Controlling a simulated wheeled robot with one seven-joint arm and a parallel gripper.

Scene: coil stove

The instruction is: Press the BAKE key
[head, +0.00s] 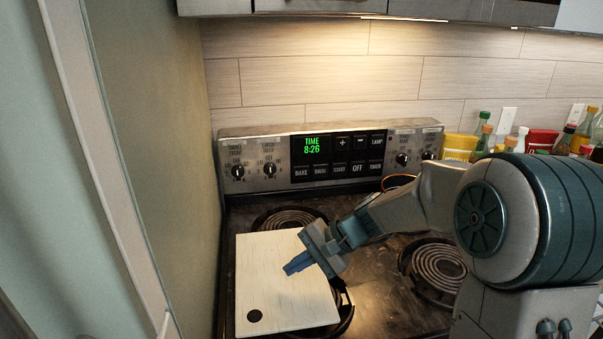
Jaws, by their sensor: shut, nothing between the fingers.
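The BAKE key (301,173) is at the left end of the lower key row on the stove's dark control panel (326,158). The display (312,146) above it reads TIME 8:26 in green. My gripper (290,269) is shut and empty, its blue fingers pointing down and left over the white cutting board. It is in front of and well below the BAKE key, apart from it. Nothing covers the key. I cannot tell how high the fingers are above the board.
The white cutting board (268,300) lies on the cooktop's left side, partly over coil burners. A coil burner (438,266) lies to the right. Knobs (238,171) flank the panel. Bottles (481,124) and packages stand at the back right. A wall rises close on the left.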

